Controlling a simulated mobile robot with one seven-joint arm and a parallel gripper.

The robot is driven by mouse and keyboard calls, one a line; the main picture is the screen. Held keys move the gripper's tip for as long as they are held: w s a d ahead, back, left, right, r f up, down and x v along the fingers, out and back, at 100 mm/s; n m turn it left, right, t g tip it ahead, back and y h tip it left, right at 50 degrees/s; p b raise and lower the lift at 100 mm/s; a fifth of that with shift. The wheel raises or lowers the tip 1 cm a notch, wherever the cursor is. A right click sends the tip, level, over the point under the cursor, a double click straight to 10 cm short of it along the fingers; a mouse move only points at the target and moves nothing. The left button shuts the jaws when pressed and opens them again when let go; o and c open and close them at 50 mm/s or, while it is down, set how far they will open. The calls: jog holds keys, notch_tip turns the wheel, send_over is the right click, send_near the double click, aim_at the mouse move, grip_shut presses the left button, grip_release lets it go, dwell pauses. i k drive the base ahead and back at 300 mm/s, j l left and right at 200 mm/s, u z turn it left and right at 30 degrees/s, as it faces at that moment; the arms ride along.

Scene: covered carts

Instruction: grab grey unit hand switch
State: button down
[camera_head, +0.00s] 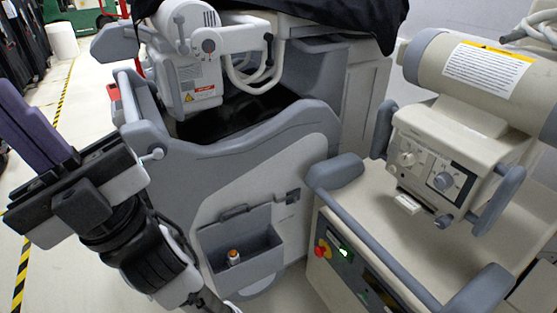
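The grey unit (170,150) is a covered cart in the middle of the head view. A shallow grey pocket (262,262) is on its lower front panel. A small white piece with an orange top (234,257), which looks like the hand switch, stands upright in the pocket; its lower part is hidden by the pocket wall. My gripper (22,112) is at the left, up and away from the pocket, its purple fingers pointing to the upper left. The fingers overlap in this view, so any gap between them is hidden. I see nothing held at them.
A beige unit (440,255) with a grey rail and a red knob (322,249) stands close on the right. A black cover (330,15) hangs over the grey unit's top. Yellow-black tape (62,97) marks the floor at left. Open floor lies at left.

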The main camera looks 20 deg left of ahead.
aim_at(233, 256)
jog(key=u, duration=0.9)
